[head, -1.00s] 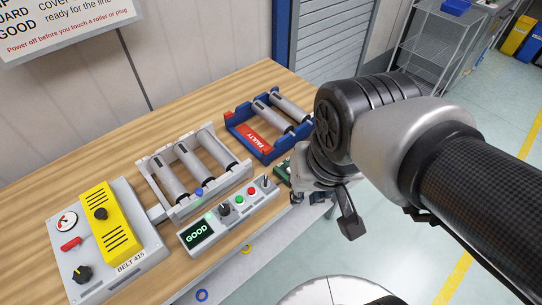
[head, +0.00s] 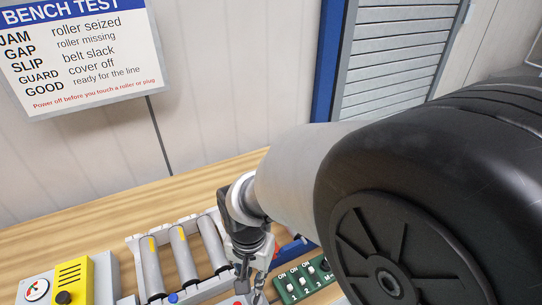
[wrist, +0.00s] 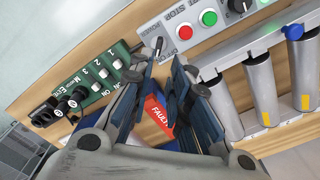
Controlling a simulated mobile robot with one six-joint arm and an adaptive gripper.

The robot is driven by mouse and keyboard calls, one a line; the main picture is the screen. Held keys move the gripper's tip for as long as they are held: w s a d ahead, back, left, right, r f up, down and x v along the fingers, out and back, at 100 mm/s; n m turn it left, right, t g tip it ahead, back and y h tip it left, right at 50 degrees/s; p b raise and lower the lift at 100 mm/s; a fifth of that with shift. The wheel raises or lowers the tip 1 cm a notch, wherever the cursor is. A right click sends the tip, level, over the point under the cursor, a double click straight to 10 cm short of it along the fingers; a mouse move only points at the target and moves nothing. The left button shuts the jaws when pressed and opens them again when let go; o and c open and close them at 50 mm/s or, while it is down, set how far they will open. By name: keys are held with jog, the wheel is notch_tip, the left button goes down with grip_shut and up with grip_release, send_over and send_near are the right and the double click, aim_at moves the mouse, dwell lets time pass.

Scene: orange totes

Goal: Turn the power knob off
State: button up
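My gripper (wrist: 162,72) is open and empty, with blue-grey finger pads apart. A grey control box (wrist: 200,50) lies beyond the fingertips in the wrist view. The lever is nearest the fingertips; contact cannot be told.
A green switch panel (wrist: 97,78) lies left of the fingers; it also shows in the head view (head: 306,282). A roller frame (head: 150,236) holds several grey rollers. A red FAULTY label (wrist: 157,110) shows between the fingers. The yellow guard (head: 76,278) is at left.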

aim_at(256, 298)
notch_tip(256, 298, down, 12)
jog(key=b, duration=0.3)
jog(key=shift+c, duration=0.2)
grip_shut()
